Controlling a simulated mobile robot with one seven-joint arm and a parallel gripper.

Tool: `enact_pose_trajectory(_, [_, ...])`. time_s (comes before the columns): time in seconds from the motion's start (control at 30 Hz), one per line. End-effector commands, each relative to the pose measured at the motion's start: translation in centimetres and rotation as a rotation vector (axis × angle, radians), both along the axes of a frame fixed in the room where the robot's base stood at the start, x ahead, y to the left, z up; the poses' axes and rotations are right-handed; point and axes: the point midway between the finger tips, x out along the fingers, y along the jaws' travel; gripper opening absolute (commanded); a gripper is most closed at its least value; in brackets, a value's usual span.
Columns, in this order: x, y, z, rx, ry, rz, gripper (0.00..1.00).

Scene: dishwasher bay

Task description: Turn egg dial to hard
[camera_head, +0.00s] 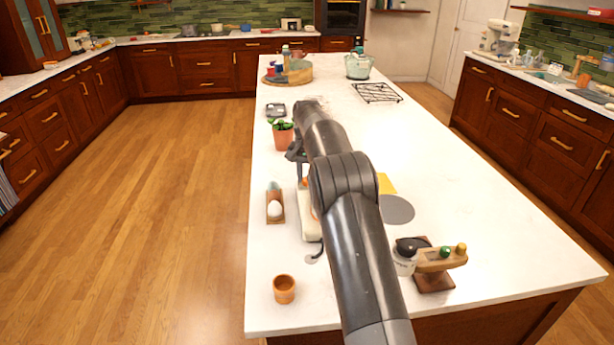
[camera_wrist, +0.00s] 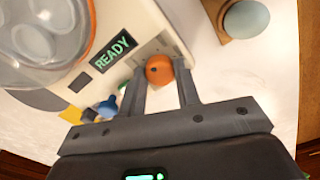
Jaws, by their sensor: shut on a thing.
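The egg cooker (camera_wrist: 140,40) is a white appliance with a clear lid and a green display reading READY. Its dial (camera_wrist: 157,66) is an orange round knob with a small dark mark, on the front panel beside the display. My gripper (camera_wrist: 160,77) has one finger on each side of the dial and is shut on it. The dial's setting labels cannot be read. In the head view the egg cooker (camera_head: 311,227) stands on the white island, mostly hidden behind my arm, and the fingertips are hidden.
A wooden holder (camera_head: 275,218) with a white egg and a bluish egg stands left of the cooker. A potted plant (camera_head: 282,133) is behind, and an orange cup (camera_head: 284,289) is in front. A wooden stand (camera_head: 434,279) is at the right. The island's right side is mostly clear.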

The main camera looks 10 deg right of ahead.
Motion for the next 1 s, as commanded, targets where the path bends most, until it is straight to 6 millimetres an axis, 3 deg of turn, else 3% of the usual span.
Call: enact_pose_trajectory(1.0, [0.01,0.09,0.03,0.001,0.0,-0.964,0.07])
